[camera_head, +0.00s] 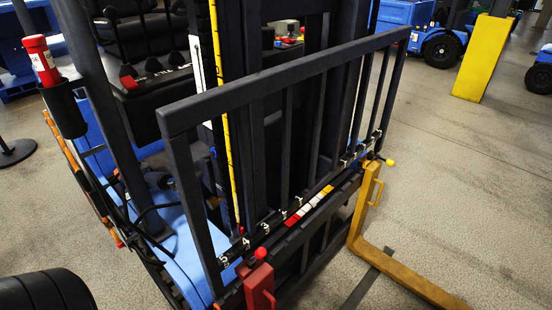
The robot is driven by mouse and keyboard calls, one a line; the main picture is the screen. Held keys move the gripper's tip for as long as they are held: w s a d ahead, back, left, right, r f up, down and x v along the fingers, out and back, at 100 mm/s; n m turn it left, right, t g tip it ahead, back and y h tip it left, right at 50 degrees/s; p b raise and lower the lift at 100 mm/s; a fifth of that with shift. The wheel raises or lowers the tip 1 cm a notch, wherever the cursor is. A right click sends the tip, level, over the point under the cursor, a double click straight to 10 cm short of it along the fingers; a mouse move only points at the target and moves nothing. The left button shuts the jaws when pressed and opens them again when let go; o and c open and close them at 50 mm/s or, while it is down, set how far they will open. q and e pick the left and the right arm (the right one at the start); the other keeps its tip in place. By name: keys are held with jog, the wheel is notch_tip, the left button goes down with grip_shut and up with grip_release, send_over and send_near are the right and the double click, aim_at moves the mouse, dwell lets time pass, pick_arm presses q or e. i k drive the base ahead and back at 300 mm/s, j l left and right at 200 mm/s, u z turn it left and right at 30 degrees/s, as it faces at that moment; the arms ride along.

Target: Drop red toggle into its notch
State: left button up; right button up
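A red knob (261,254), which looks like the red toggle, stands up at the top of a red fork bracket (259,284). The bracket hangs at the near left end of the dark carriage bar (300,222) of a forklift. White marks and a red, white and yellow strip (309,205) run along the bar. I cannot make out the notch under the knob. Neither of my grippers is in view.
A yellow fork (372,215) hangs at the bar's right end, with a yellow knob (388,161) beside it. A dark load guard frame (290,78) rises above the bar. Open floor (460,170) lies to the right.

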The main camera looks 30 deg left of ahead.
aim_at(260, 253)
jog(key=u, duration=1.2)
